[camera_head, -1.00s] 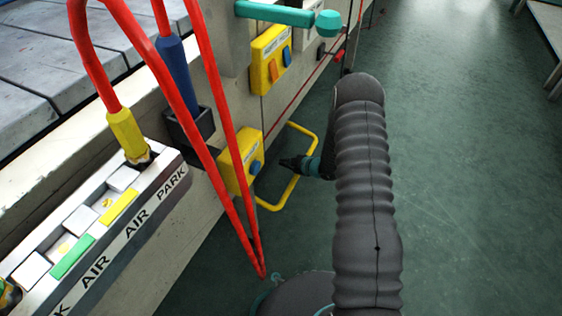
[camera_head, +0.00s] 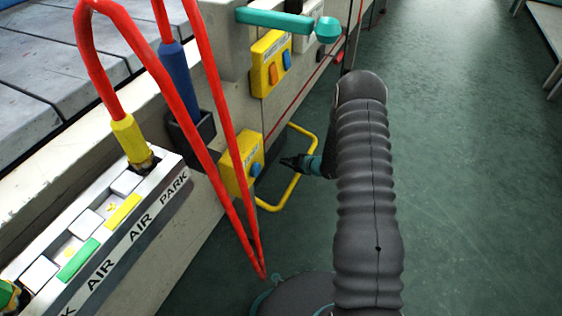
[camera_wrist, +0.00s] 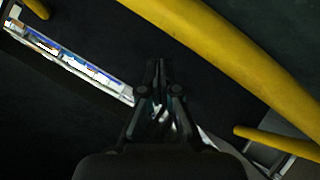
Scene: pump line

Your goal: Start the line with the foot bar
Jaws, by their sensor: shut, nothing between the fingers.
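The foot bar is a yellow tubular loop (camera_head: 293,188) low on the side of the machine, just above the green floor. My gripper (camera_head: 284,162) is at the loop in the head view, with its dark fingertips pointing left toward the machine, across the loop's outer side. In the wrist view the shut fingers (camera_wrist: 157,66) point away from the camera, and a thick yellow bar (camera_wrist: 235,50) runs diagonally past them at the upper right. My gripper is shut and empty. I cannot tell whether it touches the bar.
A yellow box with a blue button (camera_head: 242,162) sits beside the loop. Another yellow button box (camera_head: 271,63) and a teal lever (camera_head: 275,18) are above. Red hoses (camera_head: 221,110) hang at the left by the labelled panel (camera_head: 140,222). Open floor (camera_head: 470,170) lies right.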

